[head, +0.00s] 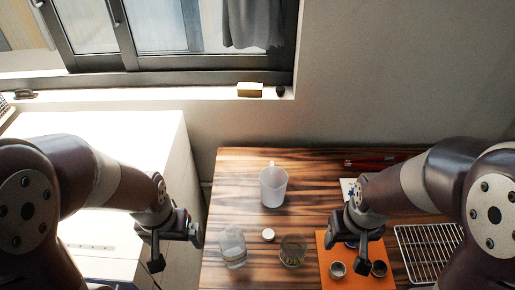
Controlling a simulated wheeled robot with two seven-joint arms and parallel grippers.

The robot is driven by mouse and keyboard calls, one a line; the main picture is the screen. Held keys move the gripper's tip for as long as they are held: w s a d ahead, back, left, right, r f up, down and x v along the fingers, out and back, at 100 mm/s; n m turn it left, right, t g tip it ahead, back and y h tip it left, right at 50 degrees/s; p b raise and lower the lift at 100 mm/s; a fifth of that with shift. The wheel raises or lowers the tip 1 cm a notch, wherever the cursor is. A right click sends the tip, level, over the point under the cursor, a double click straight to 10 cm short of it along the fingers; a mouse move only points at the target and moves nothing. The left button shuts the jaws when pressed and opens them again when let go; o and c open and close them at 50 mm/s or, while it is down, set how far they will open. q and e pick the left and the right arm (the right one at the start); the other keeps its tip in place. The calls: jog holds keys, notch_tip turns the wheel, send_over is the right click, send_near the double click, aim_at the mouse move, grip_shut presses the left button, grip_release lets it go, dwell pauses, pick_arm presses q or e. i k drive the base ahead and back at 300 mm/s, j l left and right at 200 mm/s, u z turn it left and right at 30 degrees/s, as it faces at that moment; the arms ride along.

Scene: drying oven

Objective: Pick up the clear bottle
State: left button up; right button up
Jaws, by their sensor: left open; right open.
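A clear bottle (232,247) stands on the wooden table (240,180) near its front left part. A small white round cap (268,235) lies just to its right. My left gripper (176,250) is open and empty, to the left of the bottle and apart from it, near the table's left edge. My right gripper (346,256) is open, over the orange board (350,284) at the right. Its fingers partly hide what is on the board.
A white mug-like beaker (273,187) stands behind the bottle. A glass jar (292,250) with yellowish contents is to the right. Small metal cups (338,269) sit on the orange board. A wire rack (430,250) is at the far right. A white cabinet (120,130) borders the left.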

aim_at(232, 240)
jog(key=k+j, duration=0.15)
jog(key=k, duration=0.25)
jog(key=k+j, duration=0.2)
jog(key=k, duration=0.2)
jog(key=i, duration=0.5)
